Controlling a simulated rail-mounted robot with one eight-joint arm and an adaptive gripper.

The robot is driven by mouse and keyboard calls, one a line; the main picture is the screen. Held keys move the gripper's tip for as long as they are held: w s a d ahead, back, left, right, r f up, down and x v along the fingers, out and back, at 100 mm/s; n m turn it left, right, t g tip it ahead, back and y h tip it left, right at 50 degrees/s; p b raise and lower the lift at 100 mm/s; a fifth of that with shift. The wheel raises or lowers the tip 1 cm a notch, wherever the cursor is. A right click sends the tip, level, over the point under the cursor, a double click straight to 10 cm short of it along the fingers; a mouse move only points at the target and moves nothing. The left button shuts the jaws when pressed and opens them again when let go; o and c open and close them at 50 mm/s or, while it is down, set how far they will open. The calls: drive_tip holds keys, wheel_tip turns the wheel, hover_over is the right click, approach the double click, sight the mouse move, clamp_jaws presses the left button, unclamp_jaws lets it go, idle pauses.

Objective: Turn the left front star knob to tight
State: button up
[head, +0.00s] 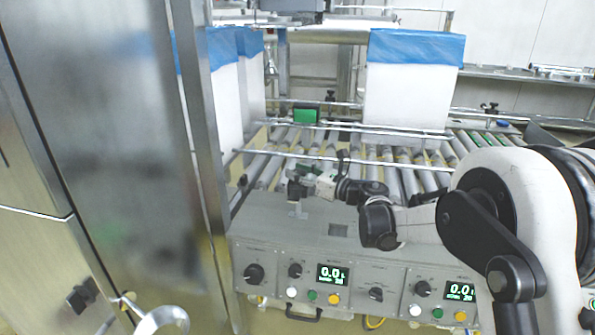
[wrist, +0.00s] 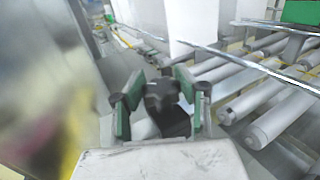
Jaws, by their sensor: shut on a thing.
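The black star knob (wrist: 160,92) shows in the wrist view between the two green-padded fingers of my gripper (wrist: 157,100). The fingers stand on either side of it, and my gripper is shut on it. In the head view my gripper (head: 304,184) is at the near left end of the roller conveyor, just above the back edge of the control panel. The knob is hard to make out there. Its exact turn and tightness cannot be told.
Guide rails (head: 330,162) cross the rollers (head: 405,178). A white box with a blue liner (head: 410,95) stands on the conveyor behind. A tall steel cabinet (head: 110,130) closes off the left. The grey control panel (head: 335,255) with dials and displays is in front.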

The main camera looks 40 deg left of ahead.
drive_tip(key=m+t+h, duration=0.1)
drive_tip(key=m+t, duration=0.1)
drive_tip(key=t, duration=0.2)
drive_tip(key=m+t+h, duration=0.1)
drive_tip(key=m+t, duration=0.2)
drive_tip(key=t, duration=0.1)
drive_tip(key=shift+s+m+t, duration=0.15)
drive_tip(key=shift+m+t, duration=0.15)
drive_tip(key=m+t+h, duration=0.5)
drive_tip(key=t, duration=0.1)
drive_tip(key=shift+a, duration=0.1)
drive_tip(key=m+t+h, duration=0.1)
drive_tip(key=m+h, duration=0.2)
drive_tip(key=h, duration=0.1)
drive_tip(key=m+t+h+p, duration=0.1)
drive_tip(key=m+t+h, duration=0.1)
drive_tip(key=h, duration=0.2)
drive_tip(key=shift+m+t, duration=0.3)
drive_tip(key=shift+m, duration=0.1)
drive_tip(key=shift+w+m+h+p, duration=0.2)
drive_tip(key=shift+m+h, duration=0.95)
drive_tip(key=shift+h, duration=0.7)
drive_tip(key=shift+w+m+h+p, duration=0.15)
drive_tip(key=shift+m+h, duration=1)
drive_tip(key=shift+h, duration=0.7)
drive_tip(key=shift+s+d, duration=0.1)
drive_tip(key=shift+d, duration=0.1)
drive_tip(key=o, duration=1.3)
drive_tip(key=shift+c, duration=0.2)
